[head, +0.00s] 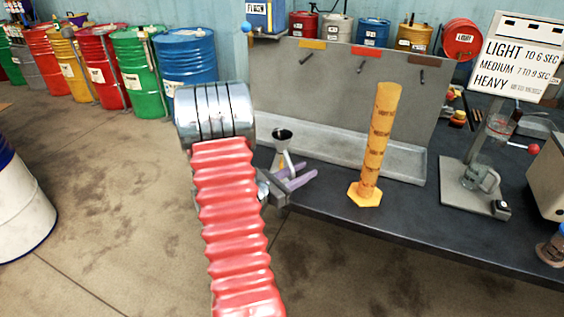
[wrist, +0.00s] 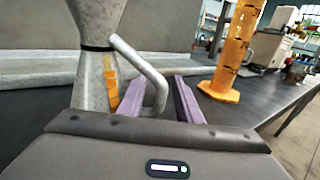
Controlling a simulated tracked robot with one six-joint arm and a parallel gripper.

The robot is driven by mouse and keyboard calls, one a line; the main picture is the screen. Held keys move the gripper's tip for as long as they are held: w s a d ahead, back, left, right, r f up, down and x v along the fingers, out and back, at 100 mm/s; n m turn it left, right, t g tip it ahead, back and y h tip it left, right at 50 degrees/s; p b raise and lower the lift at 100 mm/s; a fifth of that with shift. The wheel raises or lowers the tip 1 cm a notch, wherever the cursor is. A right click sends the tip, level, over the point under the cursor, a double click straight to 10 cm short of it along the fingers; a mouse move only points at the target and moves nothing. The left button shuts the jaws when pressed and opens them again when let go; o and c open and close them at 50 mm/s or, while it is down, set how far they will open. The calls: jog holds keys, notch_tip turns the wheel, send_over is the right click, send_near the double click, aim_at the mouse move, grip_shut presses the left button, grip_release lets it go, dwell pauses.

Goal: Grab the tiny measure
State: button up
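A small grey metal measure (head: 281,150) with a flared dark mouth, a narrow neck and a side handle stands upright on the dark bench, near its left end. In the wrist view the measure (wrist: 97,70) fills the upper left, its top out of frame, with a dark band at the neck and an orange strip on its body. Its bent handle (wrist: 155,75) reaches between the purple fingers of my gripper (wrist: 160,97). My gripper (head: 293,176) is open, with a gap between the fingers around the handle. My red arm hides part of the bench's left end.
A tall orange cylinder (head: 380,130) on a hexagonal foot stands right of the measure. A grey back panel (head: 340,90) with a trough rises behind. A stand with a glass jug (head: 480,178) is further right. The bench front between them is clear.

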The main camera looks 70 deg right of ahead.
grip_shut()
dwell(0.4)
dwell(0.4)
